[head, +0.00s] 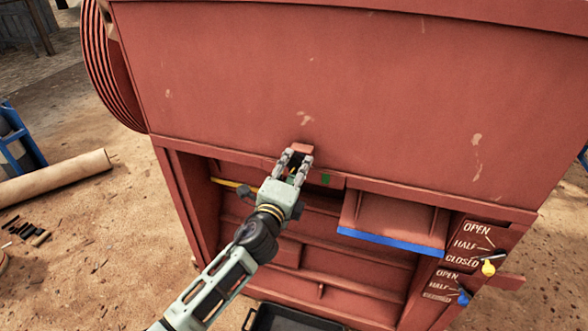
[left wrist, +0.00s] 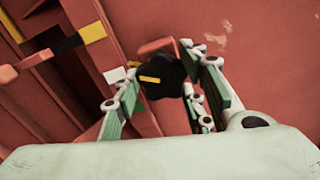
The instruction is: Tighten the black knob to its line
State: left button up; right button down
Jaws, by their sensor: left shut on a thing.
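The black knob (left wrist: 166,77) is lobed and has a yellow stripe on its face. It sits between the fingers of my left gripper (left wrist: 168,82) in the left wrist view. In the left wrist view, white, yellow and black marks (left wrist: 95,33) lie on the red frame left of the knob. I cannot tell which mark is the knob's line. My right gripper is not in view.
A red shelf with a blue edge (head: 390,242) juts out right of my left gripper. Beyond it is a panel (head: 465,260) lettered OPEN, HALF and CLOSED, with a yellow-ended lever (head: 488,268). A black tray (head: 290,320) lies below. A tan roll (head: 55,178) lies on the ground at left.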

pick_arm(q)
jog(key=shift+f, duration=0.4)
jog(key=o, duration=1.1)
jog(key=shift+c, duration=0.2)
jog(key=shift+o, duration=0.2)
jog(key=shift+r, duration=0.15)
jog(key=shift+r, duration=0.1)
jog(key=v, duration=1.2)
